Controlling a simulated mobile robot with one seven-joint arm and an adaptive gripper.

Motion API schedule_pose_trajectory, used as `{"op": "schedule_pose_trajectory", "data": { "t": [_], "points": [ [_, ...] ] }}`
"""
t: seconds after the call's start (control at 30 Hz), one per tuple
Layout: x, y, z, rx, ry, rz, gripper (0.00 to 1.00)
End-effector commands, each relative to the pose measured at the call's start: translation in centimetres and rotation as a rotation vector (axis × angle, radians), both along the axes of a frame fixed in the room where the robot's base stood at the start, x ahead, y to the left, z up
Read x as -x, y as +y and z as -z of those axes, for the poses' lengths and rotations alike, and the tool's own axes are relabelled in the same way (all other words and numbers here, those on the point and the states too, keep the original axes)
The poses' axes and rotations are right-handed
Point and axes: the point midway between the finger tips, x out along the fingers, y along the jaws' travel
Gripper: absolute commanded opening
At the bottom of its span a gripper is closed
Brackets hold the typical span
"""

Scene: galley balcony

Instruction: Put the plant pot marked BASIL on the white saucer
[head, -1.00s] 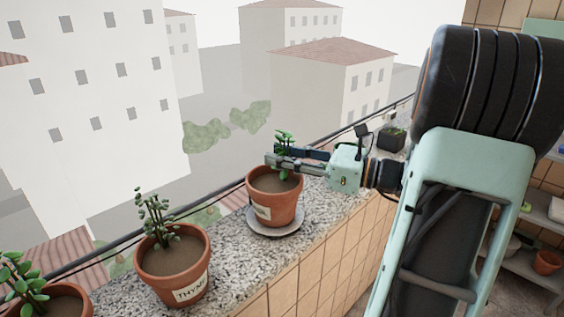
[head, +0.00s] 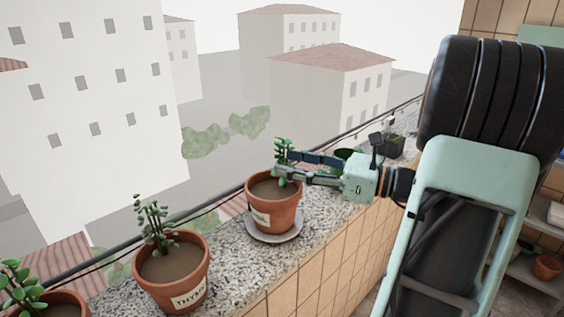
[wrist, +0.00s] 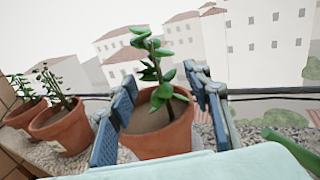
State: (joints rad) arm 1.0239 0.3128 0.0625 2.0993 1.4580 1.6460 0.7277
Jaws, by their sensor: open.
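A terracotta pot (head: 270,205) with a leafy green plant stands upright on the pale saucer (head: 290,234) on the granite ledge. Its white label is turned to the side, and I cannot read it in full. My gripper (head: 282,164) is open at the right side of this pot, at rim height, with its fingers near the plant's stem. In the wrist view the pot (wrist: 155,143) shows between the spread fingers (wrist: 165,103); I cannot tell whether either finger touches it. The saucer is hidden in that view.
A terracotta pot marked THYME (head: 165,270) stands to the left, with another plant pot (head: 55,303) at the left edge. A dark planter (head: 390,146) and a partly hidden green item (head: 344,153) are behind my gripper. A railing runs along the ledge's far side.

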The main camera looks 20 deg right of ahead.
Motion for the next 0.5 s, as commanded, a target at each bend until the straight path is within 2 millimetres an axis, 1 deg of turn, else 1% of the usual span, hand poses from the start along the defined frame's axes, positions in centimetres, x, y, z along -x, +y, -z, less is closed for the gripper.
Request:
{"op": "schedule_pose_trajectory", "data": {
  "t": [0.03, 0.1, 0.3, 0.5],
  "points": [
    [0.8, -0.9, 0.1, 0.001, 0.001, 0.004, 0.45],
    [2.0, -2.0, 0.1, 0.001, 0.001, 0.004, 0.45],
    [4.9, -4.6, 0.0, 0.0, 0.0, 0.002, 0.45],
    [6.4, -5.9, 0.0, 0.001, 0.001, 0.0, 0.45]
  ]
}}
